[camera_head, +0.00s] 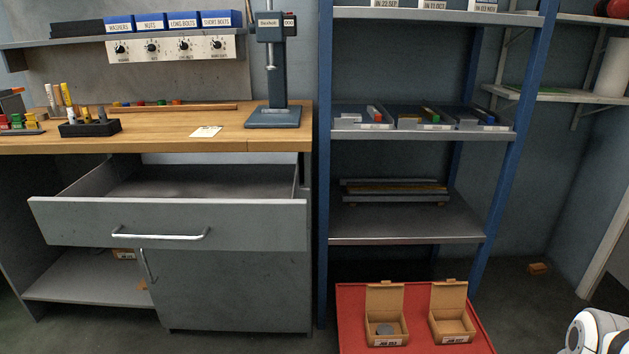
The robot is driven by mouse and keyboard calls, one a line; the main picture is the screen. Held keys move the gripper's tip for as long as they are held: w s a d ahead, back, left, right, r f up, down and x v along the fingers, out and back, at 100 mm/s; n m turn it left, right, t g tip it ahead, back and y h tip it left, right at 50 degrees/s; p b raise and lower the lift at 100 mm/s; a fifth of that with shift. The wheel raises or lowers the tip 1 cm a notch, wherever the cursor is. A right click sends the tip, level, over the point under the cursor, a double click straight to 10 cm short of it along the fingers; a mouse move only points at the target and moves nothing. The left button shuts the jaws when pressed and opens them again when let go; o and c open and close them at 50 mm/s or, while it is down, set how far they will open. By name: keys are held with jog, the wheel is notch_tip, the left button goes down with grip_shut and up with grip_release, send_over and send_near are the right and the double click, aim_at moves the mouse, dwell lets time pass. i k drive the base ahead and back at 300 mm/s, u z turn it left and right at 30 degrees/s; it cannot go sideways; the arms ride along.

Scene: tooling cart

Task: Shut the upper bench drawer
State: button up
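The upper bench drawer (70,224) is grey and stands pulled well out from under the wooden bench top (250,145). Its inside looks empty where I can see it. A silver bar handle (160,235) runs across its front. A white and dark rounded part at the bottom right corner looks like part of my arm. My gripper is not in this view, so I cannot see whether it is open or shut.
Below the drawer is a cupboard door (230,290) with an upright handle, beside an open shelf (90,280). A blue-posted rack (410,240) stands right of the bench. A red surface (352,318) with two open cardboard boxes is in front of it.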

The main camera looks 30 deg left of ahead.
aim_at(224, 202)
jog(key=i, duration=0.55)
jog(key=u, duration=2.85)
jog(key=i, duration=0.5)
jog(key=z, duration=0.9)
jog(key=k, duration=0.9)
jog(key=u, duration=0.55)
